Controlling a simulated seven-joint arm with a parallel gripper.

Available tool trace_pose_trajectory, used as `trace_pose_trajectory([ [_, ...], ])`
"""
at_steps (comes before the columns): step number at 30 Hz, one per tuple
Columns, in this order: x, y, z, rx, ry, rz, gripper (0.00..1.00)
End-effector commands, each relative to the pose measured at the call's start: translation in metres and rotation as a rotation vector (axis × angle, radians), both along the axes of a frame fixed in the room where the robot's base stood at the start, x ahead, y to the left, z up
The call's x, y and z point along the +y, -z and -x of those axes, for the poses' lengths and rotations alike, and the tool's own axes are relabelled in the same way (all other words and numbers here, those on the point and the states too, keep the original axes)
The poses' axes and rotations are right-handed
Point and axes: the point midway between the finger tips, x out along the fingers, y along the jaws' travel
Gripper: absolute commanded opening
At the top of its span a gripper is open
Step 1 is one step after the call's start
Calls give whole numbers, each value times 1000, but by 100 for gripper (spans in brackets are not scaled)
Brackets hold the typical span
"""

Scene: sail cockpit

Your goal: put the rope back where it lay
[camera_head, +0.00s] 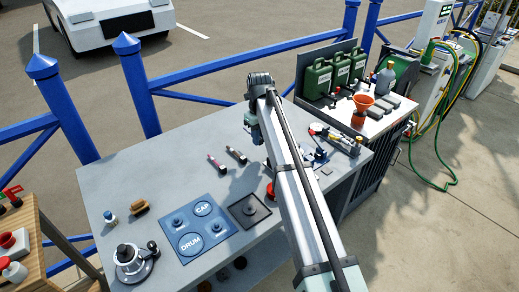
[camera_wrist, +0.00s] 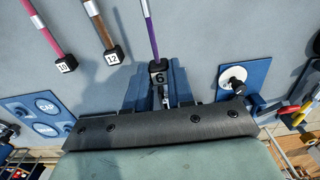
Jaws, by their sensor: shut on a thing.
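My gripper (camera_wrist: 155,88) has its two blue fingers shut on a purple rope piece (camera_wrist: 150,30) with a black end block marked 6. Its purple length runs up out of the wrist view. I cannot tell whether it touches the bench top. In the head view my gripper (camera_head: 257,138) hangs near the back edge of the bench, and the held piece cannot be made out. To its left lie a brown piece marked 12 (camera_wrist: 104,36) and a pink piece marked 10 (camera_wrist: 50,38). The pink piece (camera_head: 215,162) and brown piece (camera_head: 236,155) also show in the head view.
The grey bench (camera_head: 105,185) carries a blue CAP/DRUM board (camera_head: 198,245), a black square tray (camera_head: 240,222), a winch (camera_head: 130,262) and a wooden-backed brush (camera_head: 139,208). A blue plate with a white disc (camera_wrist: 234,76) is right of my gripper. Blue railings run behind the bench.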

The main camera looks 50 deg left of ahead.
Motion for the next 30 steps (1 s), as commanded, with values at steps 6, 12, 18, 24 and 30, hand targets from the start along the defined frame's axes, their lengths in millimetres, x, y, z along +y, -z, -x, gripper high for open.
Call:
trace_pose_trajectory([
  [6,0,21,0,0,-1,0,0],
  [12,0,43,0,0,-1,0,0],
  [18,0,54,0,0,-1,-1,0],
  [24,0,54,0,0,-1,-1,0],
  [30,0,57,0,-1,-1,-1,27],
])
